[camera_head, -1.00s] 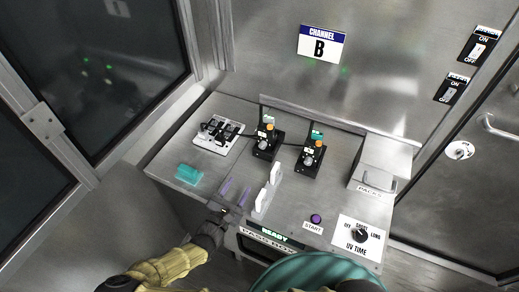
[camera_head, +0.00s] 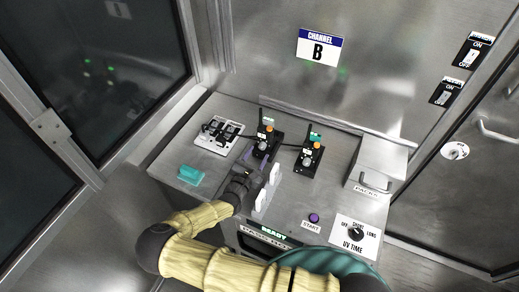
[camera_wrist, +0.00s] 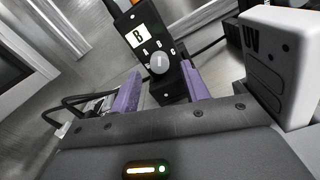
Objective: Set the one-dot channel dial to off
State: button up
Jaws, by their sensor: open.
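Two black dial boxes stand on the bench in the head view, a left one (camera_head: 270,146) and a right one (camera_head: 303,165). The dots that would tell them apart are too small to read. My gripper (camera_wrist: 160,88) is open, its purple fingers either side of the lower part of one box (camera_wrist: 172,88), which in the head view is the left one. The box's grey round dial (camera_wrist: 159,63) lies just beyond the fingertips, with a white mark and small letters around it. I cannot tell whether the fingers touch it.
A white rack (camera_head: 217,134), a teal block (camera_head: 191,175), a steel box (camera_head: 380,163) and a UV time dial (camera_head: 355,233) share the bench.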

aim_at(262, 146)
jog(key=shift+x, duration=1.4)
jog(key=c, duration=1)
